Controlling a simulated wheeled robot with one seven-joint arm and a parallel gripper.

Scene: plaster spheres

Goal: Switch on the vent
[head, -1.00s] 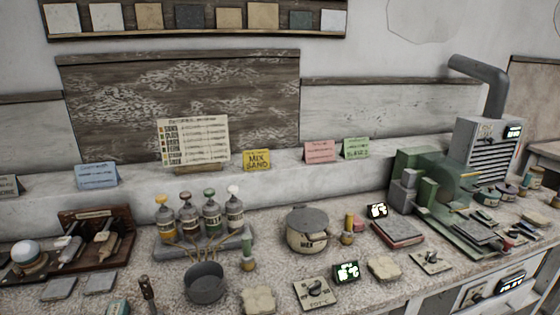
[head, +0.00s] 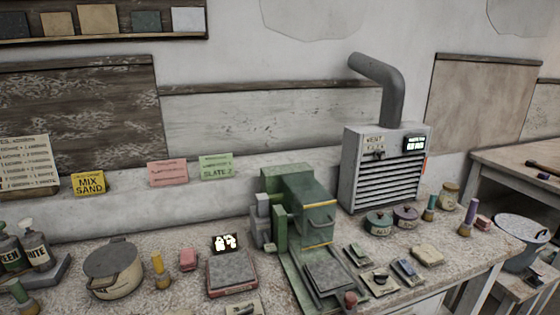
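The vent (head: 383,168) is a grey metal box with a slatted front. It stands at the back right of the worktop, and a bent grey pipe (head: 385,88) rises from its top. A small label reading something like "VENT" (head: 373,140) is on its upper front. A dark knob or switch (head: 379,155) sits just below the label. A small lit display (head: 415,144) is at its upper right; its text is too small to read surely. My gripper is not in view.
A green machine (head: 298,215) stands left of the vent, close to its front. Lidded pots (head: 379,222) and small bottles stand before and right of the vent. A scale (head: 232,272) and a lidded pot (head: 113,267) are further left. A wooden table (head: 520,160) is at right.

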